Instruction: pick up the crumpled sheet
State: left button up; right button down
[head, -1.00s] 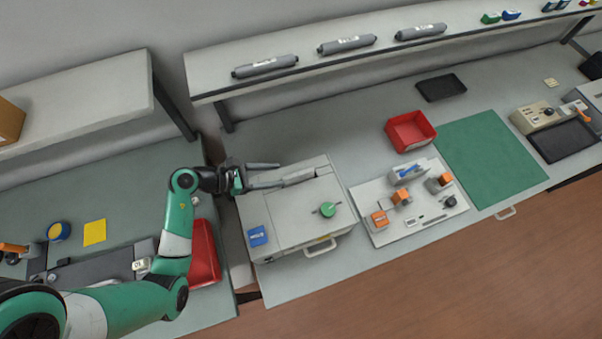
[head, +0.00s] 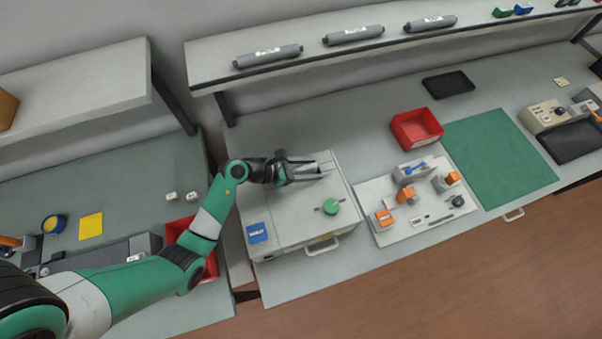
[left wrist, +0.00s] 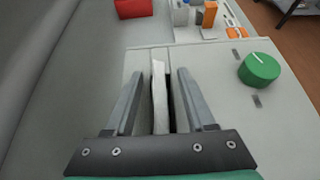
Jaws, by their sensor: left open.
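The crumpled sheet (left wrist: 159,92) is a narrow, pale, uneven strip in the left wrist view. It stands at a dark slot in the top of the light grey machine (left wrist: 222,100), between my left gripper's fingers with gaps on both sides. My left gripper (head: 320,170) is open over the back part of the machine in the head view; its fingers also show in the left wrist view (left wrist: 160,74). In the head view the sheet is mostly hidden by the fingers. My right gripper is not in view.
A green knob (head: 331,207) and a blue label block (head: 257,233) are on the machine's top. A white board with orange parts (head: 376,196) lies right of it, with a red bin (head: 417,128) behind. A shelf with grey cartridges (head: 268,56) runs above.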

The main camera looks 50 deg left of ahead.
pick_arm(q)
jog(key=shift+c, duration=0.2)
grip_shut()
notch_tip(320, 180, up, 9)
jog(key=p, duration=0.3)
jog(key=shift+r+p, duration=0.35)
jog(key=shift+r, duration=0.15)
